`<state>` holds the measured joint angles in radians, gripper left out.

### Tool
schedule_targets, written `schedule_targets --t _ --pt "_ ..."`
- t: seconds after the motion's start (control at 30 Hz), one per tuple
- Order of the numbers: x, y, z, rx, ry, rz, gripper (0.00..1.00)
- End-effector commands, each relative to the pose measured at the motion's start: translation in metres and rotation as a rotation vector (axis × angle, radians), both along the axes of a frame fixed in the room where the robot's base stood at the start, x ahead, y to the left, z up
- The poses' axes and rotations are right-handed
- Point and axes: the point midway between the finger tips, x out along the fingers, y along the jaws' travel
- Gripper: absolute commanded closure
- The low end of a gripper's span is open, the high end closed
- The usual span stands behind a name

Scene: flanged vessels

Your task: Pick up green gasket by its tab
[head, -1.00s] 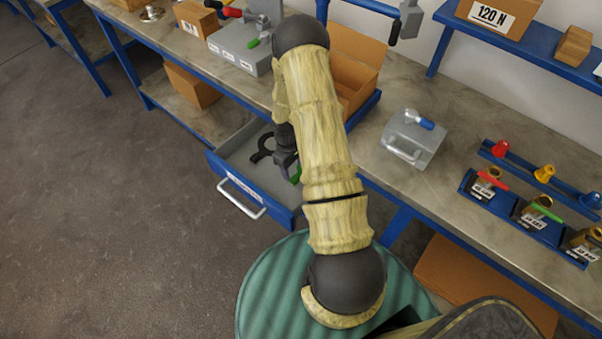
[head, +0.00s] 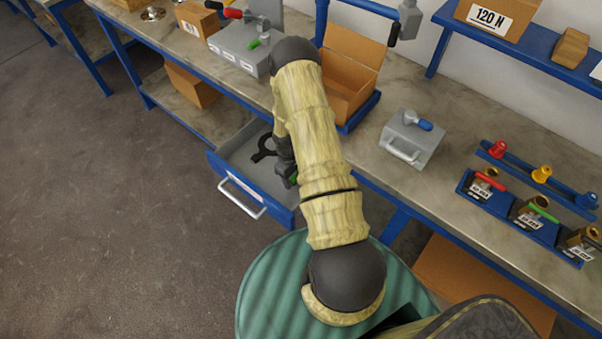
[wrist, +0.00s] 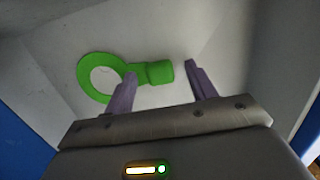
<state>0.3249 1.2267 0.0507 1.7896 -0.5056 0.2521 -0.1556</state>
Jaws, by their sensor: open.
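The green gasket (wrist: 103,76) lies flat on the pale floor of the open drawer in the wrist view. Its ring is at the left and its thick tab (wrist: 158,72) points right. My gripper (wrist: 161,71) is open, with its two purple-grey fingers on either side of the tab in the picture. The left finger overlaps the part where tab and ring join. I cannot tell how high the fingertips are above the floor. In the head view a bit of green gasket (head: 293,178) shows beside my forearm, which hides most of the gripper.
The drawer (head: 232,165) stands pulled out under the bench, its walls close around my gripper. A black gasket (head: 264,149) lies in it to the left. An open cardboard box (head: 350,90) and a grey block with a handle (head: 411,138) stand on the bench above.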

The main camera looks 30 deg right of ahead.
Motion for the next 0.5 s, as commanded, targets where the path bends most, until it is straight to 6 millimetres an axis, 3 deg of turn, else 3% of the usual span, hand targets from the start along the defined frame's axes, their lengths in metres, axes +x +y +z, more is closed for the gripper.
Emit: schedule_targets --t 0.27,0.47,0.5 --pt "-0.0001 0.0001 0.0002 0.0 0.0 0.0 0.46" --pt "-0.0001 0.0001 0.0003 0.0 0.0 0.0 0.85" --pt "-0.0001 0.0001 0.0003 0.0 0.0 0.0 0.86"
